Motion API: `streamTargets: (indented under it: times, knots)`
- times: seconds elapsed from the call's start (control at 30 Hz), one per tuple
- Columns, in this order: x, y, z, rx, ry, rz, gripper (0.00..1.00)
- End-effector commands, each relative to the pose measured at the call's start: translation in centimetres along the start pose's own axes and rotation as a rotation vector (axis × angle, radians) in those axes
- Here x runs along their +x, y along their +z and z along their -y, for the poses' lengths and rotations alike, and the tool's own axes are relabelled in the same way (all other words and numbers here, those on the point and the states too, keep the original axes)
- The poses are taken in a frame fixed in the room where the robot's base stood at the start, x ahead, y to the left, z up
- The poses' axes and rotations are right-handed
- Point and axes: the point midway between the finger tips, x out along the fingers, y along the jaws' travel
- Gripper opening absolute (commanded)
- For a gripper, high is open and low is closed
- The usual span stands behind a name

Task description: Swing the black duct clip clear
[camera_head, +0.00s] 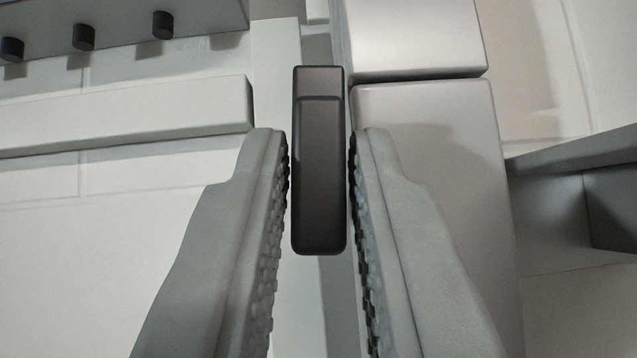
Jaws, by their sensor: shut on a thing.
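The black duct clip (320,175) is an upright, dark rounded bar in the middle of the head camera view. My gripper (320,150) has its two grey fingers on either side of the clip, with their ridged pads facing it. The fingers are shut on the clip, around its middle and lower part. The clip's upper end rises above the fingertips. What the clip attaches to behind is hidden.
A pale grey box-like duct (430,120) with a seam stands right behind the right finger. A horizontal light bar (120,120) runs at the left. Above it, a panel (120,15) carries 3 black knobs. A grey ledge (575,155) juts in at the right.

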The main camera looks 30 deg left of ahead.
Motion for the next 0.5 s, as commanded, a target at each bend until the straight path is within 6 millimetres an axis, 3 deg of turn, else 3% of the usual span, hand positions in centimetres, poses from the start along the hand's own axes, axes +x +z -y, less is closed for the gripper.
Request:
streamTargets:
  times: [0.5]
  knots:
    - [0.01, 0.07, -0.07, -0.072, -0.072, 0.001, 0.00]
